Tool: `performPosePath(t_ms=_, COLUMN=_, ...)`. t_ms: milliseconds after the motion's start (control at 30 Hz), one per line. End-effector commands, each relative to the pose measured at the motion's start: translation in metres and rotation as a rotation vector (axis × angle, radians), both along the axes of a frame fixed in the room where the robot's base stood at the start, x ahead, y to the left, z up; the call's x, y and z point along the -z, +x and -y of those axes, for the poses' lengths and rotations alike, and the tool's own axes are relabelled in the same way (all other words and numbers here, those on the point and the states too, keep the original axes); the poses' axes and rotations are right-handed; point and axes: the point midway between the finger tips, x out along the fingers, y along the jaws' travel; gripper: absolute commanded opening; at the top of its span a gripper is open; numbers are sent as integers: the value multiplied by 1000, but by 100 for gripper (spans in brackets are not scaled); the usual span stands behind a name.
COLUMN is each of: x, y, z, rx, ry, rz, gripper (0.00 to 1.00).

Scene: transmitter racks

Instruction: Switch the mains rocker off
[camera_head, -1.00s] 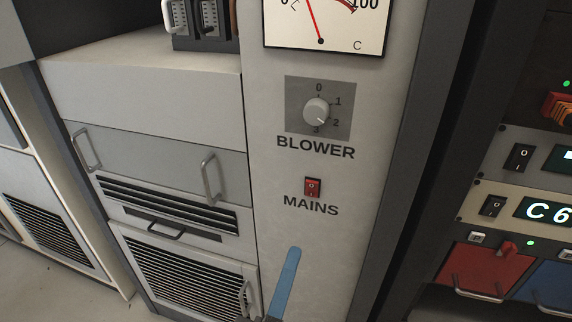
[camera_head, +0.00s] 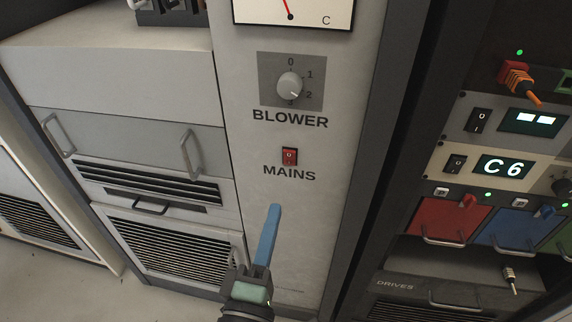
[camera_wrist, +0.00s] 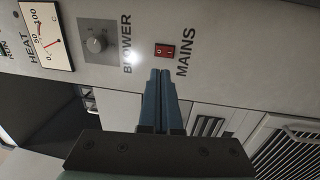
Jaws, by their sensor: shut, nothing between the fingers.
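The red mains rocker (camera_head: 289,156) sits in the pale panel just above the word MAINS in the head view. Its mark shows near the top. It also shows in the wrist view (camera_wrist: 165,50), a short way beyond my fingertips. My gripper (camera_head: 275,208) has blue fingers, shut together with nothing between them. In the head view the fingertips are below the MAINS label, apart from the rocker. In the wrist view (camera_wrist: 160,72) the fingertips point toward the rocker, and a bright light spot lies on the panel beside them.
The blower knob (camera_head: 290,87) stands out above the rocker, with a gauge (camera_head: 300,10) higher up. Handled drawers (camera_head: 130,140) are to the left. A rack at the right holds a C6 display (camera_head: 503,167) and other black rockers (camera_head: 455,165). The panel around the rocker is clear.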

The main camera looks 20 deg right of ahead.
Motion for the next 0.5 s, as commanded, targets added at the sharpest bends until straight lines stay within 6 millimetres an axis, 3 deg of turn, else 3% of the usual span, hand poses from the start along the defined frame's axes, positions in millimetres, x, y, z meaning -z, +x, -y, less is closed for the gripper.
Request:
performPosePath(t_ms=300, x=-11, y=54, z=37, rx=2, ry=-1, rz=3, gripper=0)
performPosePath(t_ms=500, x=-13, y=77, z=52, rx=0, ry=-1, rz=1, gripper=0)
